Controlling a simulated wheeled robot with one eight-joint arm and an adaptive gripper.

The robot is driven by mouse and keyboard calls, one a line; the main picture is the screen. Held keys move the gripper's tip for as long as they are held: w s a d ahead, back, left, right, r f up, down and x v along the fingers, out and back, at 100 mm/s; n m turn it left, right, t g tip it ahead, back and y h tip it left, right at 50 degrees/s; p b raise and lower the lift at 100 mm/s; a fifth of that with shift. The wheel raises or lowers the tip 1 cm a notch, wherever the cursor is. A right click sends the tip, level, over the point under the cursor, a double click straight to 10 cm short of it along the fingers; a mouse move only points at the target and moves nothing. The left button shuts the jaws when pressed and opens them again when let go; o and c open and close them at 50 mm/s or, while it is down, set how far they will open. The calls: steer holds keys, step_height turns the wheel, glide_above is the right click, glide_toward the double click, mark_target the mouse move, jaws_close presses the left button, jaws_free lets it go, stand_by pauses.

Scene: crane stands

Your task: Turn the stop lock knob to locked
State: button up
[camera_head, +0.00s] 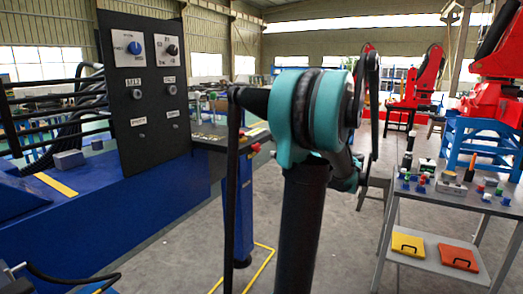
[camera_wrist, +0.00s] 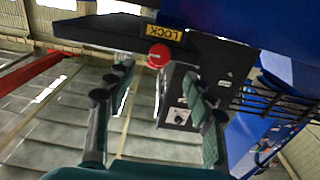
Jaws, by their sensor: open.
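A round red knob (camera_wrist: 159,55) shows in the wrist view at the edge of a dark console (camera_wrist: 115,32), beside a yellow label reading LOCK (camera_wrist: 162,33). My gripper (camera_wrist: 154,76) is open and empty. The knob appears between and beyond its two fingertips, with no contact visible. Its turn position cannot be read. In the head view a small red part (camera_head: 256,147) shows at the console's near edge, likely the same knob. My arm stands in front there, and my gripper cannot be made out.
A black upright panel (camera_head: 150,95) with several knobs stands on a blue base (camera_head: 90,215) at left. It seems to show in the wrist view too (camera_wrist: 178,103).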

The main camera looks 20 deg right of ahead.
mark_target(259, 148)
steer(key=x, duration=0.8)
steer(key=shift+w+a, duration=0.1)
steer(key=shift+w, duration=0.05)
steer(key=shift+c, duration=0.5)
steer(key=c, duration=1.1)
steer(key=shift+o, duration=0.2)
